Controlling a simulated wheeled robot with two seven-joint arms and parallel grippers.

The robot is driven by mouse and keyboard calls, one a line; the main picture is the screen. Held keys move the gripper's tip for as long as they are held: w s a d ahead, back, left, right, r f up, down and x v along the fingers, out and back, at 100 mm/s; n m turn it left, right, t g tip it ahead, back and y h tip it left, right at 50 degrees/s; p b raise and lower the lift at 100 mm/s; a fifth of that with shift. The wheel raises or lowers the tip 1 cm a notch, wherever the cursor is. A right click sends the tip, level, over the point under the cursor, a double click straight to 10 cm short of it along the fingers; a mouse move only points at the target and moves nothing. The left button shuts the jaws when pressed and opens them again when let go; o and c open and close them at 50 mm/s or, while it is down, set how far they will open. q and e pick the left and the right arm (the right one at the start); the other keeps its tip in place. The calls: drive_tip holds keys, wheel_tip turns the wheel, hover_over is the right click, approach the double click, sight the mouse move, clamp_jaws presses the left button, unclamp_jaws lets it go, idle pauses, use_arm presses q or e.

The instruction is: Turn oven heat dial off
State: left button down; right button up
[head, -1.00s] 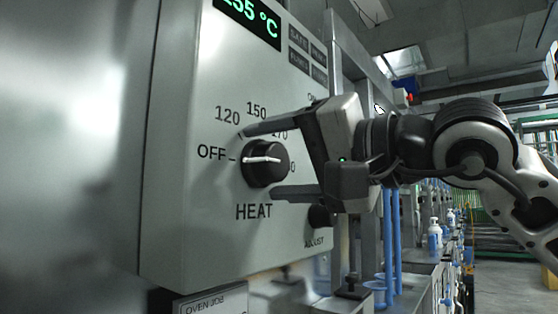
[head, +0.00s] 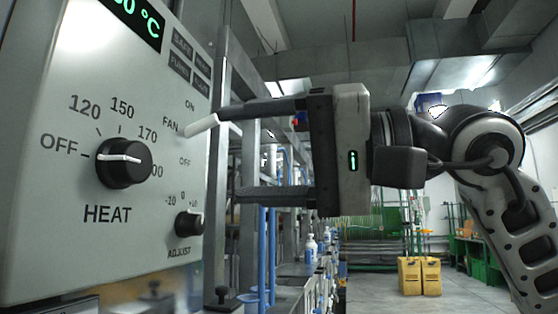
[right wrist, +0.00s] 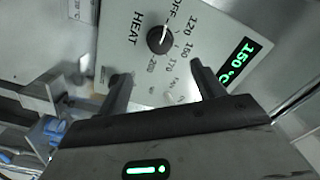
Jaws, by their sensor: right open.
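The black HEAT dial (head: 124,162) is on the grey oven panel (head: 60,230) at the left of the head view. Its white pointer line lies nearly level and points left at the OFF mark. The dial also shows in the right wrist view (right wrist: 160,40), beyond the fingers. My right gripper (head: 232,155) is open and empty, to the right of the dial and clear of it. Its upper fingertip overlaps the white FAN lever (head: 201,125) in the picture; I cannot tell whether they touch. My left gripper is not in view.
A smaller black ADJUST knob (head: 188,223) sits below right of the dial. The green display (right wrist: 239,64) reads 150 °C in the right wrist view. Metal posts and blue pipes (head: 262,250) stand beyond the panel. Yellow containers (head: 419,276) stand on the open floor farther back.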

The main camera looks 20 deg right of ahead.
drive_tip(key=shift+v, duration=1.15)
